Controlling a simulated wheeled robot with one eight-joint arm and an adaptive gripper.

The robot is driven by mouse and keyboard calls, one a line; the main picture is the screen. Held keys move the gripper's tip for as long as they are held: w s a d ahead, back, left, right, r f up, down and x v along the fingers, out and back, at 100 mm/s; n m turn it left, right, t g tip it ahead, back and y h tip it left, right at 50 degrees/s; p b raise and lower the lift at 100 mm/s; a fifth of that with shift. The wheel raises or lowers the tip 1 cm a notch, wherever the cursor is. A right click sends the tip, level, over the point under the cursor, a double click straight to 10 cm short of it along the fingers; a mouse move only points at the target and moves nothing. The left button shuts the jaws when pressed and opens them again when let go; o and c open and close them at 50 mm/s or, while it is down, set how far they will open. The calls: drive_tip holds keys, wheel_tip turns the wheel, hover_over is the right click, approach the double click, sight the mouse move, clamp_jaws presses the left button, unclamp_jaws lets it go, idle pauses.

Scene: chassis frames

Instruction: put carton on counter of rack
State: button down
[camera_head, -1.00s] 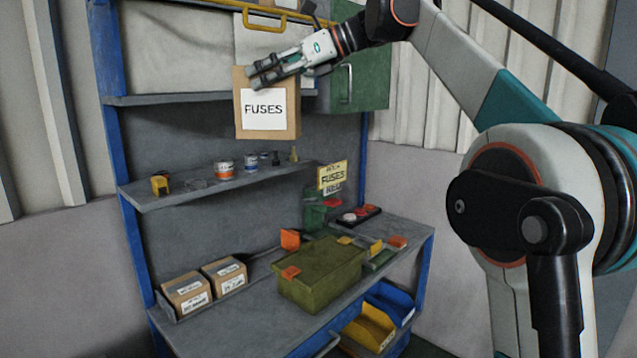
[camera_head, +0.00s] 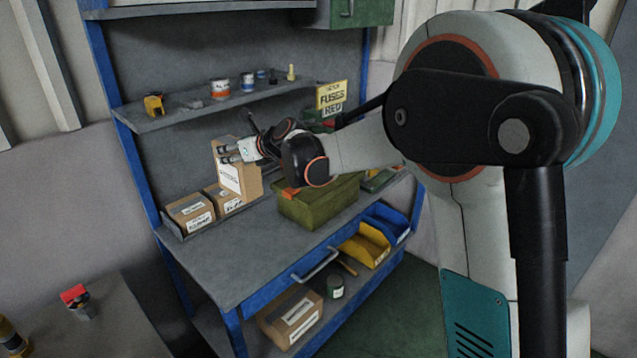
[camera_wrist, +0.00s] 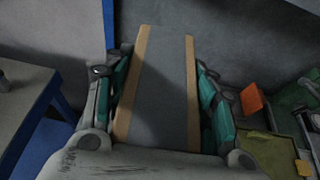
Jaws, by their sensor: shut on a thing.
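The carton (camera_head: 238,183) is a tall brown box with a white label. My gripper (camera_head: 225,154) is shut on its upper part. The carton is upright or slightly tilted at the back left of the grey counter (camera_head: 225,262) of the blue-framed rack (camera_head: 133,160), behind the small boxes. Its lower end is hidden, so I cannot tell whether it touches the counter. In the wrist view the carton (camera_wrist: 191,95) lies between both fingers of my gripper (camera_wrist: 160,90), showing brown edges along a grey middle.
Two small labelled boxes (camera_head: 190,214) sit on the counter's left end. A green case (camera_head: 318,203) stands to the right, close to my wrist. A shelf (camera_head: 185,113) with small items hangs above. The counter's front left is clear.

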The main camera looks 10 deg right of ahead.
drive_tip(key=f, duration=0.1)
drive_tip(key=s+f, duration=0.1)
drive_tip(key=f, duration=0.1)
drive_tip(key=shift+s+a, duration=0.2)
drive_tip(key=shift+s, duration=0.15)
wheel_tip(320, 180, down, 19)
drive_tip(key=b, duration=0.6)
drive_tip(key=shift+f, duration=0.1)
drive_tip(key=shift+f+h+b, duration=0.15)
drive_tip(key=shift+h+b, duration=0.15)
drive_tip(key=c, duration=0.7)
unclamp_jaws()
